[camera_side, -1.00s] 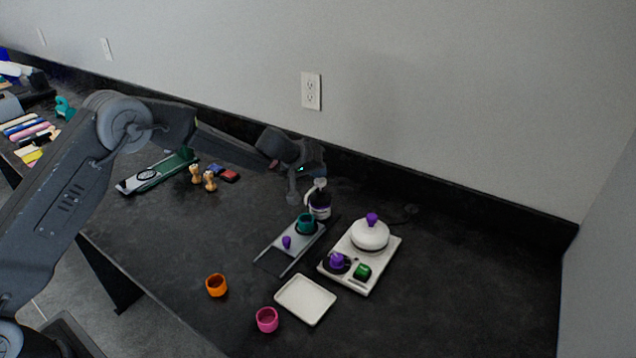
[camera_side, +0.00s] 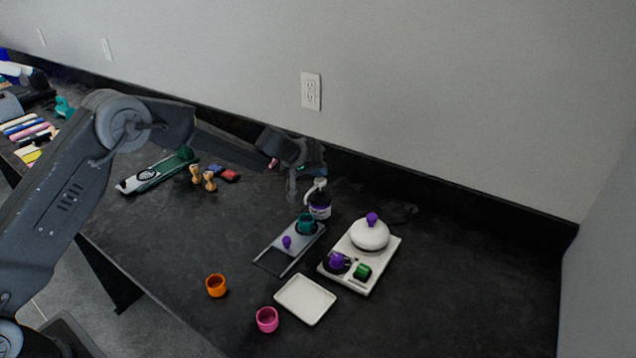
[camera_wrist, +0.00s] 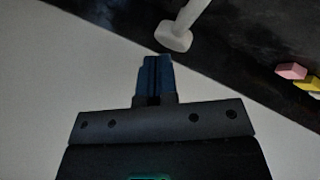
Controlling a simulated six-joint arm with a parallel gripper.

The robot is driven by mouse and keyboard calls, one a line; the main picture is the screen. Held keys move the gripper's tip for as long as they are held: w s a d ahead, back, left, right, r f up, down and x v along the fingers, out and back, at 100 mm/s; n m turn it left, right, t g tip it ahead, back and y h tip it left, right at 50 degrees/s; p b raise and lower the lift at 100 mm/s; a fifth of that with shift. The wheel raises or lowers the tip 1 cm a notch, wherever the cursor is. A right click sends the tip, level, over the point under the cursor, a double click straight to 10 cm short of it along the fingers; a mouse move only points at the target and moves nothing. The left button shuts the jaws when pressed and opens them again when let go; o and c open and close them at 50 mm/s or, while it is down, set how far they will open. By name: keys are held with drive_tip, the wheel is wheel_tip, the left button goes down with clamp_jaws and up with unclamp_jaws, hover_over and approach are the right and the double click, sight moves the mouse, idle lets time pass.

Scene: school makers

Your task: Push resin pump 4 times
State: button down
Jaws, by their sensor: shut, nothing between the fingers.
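The resin pump bottle (camera_side: 320,207) is dark with a pale label and a white pump head (camera_side: 319,184). It stands on the dark counter behind the teal cup. In the wrist view the white pump head (camera_wrist: 174,36) shows at the top, just beyond my shut fingertips. My gripper (camera_side: 291,197) hangs just left of the pump head in the side view. Its fingers (camera_wrist: 154,75) are together and hold nothing. I cannot tell whether they touch the pump.
To the right is a white station (camera_side: 387,268) with a white domed pot (camera_side: 370,236). A white tray (camera_side: 305,299), orange cup (camera_side: 216,285) and pink cup (camera_side: 267,319) are nearer.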

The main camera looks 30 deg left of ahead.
sight(318, 179)
drive_tip(key=shift+r, duration=0.6)
drive_tip(key=shift+r, duration=0.1)
wheel_tip(318, 179, up, 6)
drive_tip(key=shift+f, duration=0.1)
idle(0.3)
idle(0.6)
